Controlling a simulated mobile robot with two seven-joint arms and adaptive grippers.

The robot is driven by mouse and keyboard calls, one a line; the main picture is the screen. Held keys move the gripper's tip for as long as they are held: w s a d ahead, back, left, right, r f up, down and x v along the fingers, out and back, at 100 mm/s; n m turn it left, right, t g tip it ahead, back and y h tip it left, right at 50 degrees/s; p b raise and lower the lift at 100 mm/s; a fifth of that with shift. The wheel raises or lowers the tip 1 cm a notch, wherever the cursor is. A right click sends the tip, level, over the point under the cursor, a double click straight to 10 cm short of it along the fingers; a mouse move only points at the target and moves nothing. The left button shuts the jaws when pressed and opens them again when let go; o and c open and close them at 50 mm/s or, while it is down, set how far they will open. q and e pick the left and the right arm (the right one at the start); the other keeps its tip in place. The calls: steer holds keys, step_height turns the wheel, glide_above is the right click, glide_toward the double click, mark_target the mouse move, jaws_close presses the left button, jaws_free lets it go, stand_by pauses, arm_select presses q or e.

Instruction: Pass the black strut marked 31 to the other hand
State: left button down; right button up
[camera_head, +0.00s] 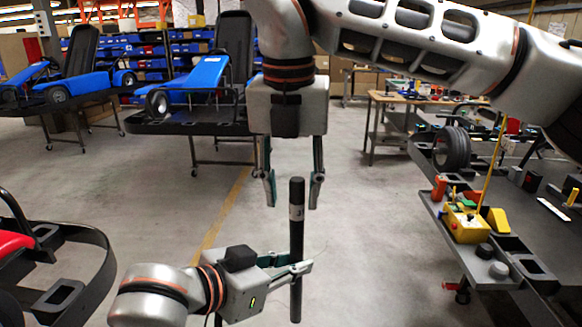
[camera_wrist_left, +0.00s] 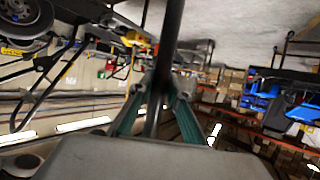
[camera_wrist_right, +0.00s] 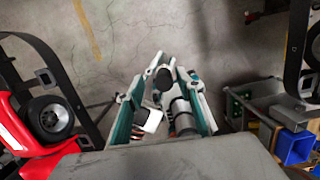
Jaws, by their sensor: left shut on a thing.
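The black strut (camera_head: 297,235) stands upright in the head view, with a pale label on its upper part. My left gripper (camera_head: 298,268) is shut on its lower half; the left wrist view shows the strut (camera_wrist_left: 171,40) between its fingers (camera_wrist_left: 160,92). My right gripper (camera_head: 293,192) points down above it, open, its fingers on either side of the strut's top end. In the right wrist view the strut's round end (camera_wrist_right: 163,78) shows between the open fingers (camera_wrist_right: 160,82). I cannot tell whether they touch it.
A grey cart (camera_head: 470,262) with a wheel and a yellow box (camera_head: 466,226) stands at the right. Blue karts (camera_head: 200,80) rest on stands at the back left. A black kart bumper (camera_head: 95,285) is at the lower left. The floor around the strut is clear.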

mark_target(292, 221)
steer(key=f, duration=0.4)
steer(key=w+f, duration=0.1)
steer(key=f, duration=0.2)
jaws_close()
arm_select(q)
steer(key=c, duration=1.8)
jaws_free()
steer(key=shift+c, duration=0.2)
arm_select(e)
steer(key=shift+a+r, duration=0.1)
